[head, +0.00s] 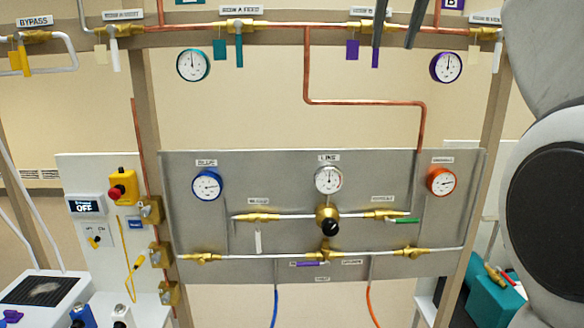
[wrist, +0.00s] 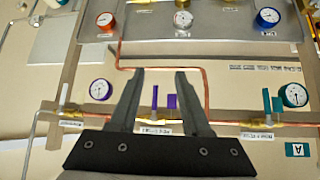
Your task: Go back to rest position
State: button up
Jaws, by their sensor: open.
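My gripper (wrist: 160,75) is open in the wrist view, its two dark fingers spread with nothing held between them. Past the fingers, that view shows a brass valve with a hanging purple handle (wrist: 155,97) and a purple tag (wrist: 172,102). In the head view the dark fingertips of my gripper (head: 397,22) show at the top edge, in front of the upper pipe row near the purple handle (head: 375,55). I cannot tell the exact distance between the fingers and the pipe. A large part of my arm fills the right side of the head view.
A grey panel (head: 210,245) carries a blue gauge (head: 207,185), a white gauge (head: 328,179), an orange gauge (head: 441,181) and several brass valves. Copper pipe (head: 365,102) runs above it. A red emergency button (head: 116,192) is at left. A teal bin (head: 490,300) stands low right.

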jog(key=s+f+g+b, duration=0.1)
jog(key=s+f, duration=0.6)
jog(key=f, duration=0.8)
jog(key=s+a+f+n+g+b, duration=0.1)
jog(key=s+f+b, duration=0.2)
jog(key=s+f, duration=0.4)
jog(key=s+f+g+y+b, duration=0.1)
jog(key=s+f, duration=0.6)
jog(key=f, duration=1.7)
jog(key=shift+s+a+n+b, duration=0.15)
jog(key=shift+s+n+b, duration=0.2)
jog(key=shift+b, duration=0.45)
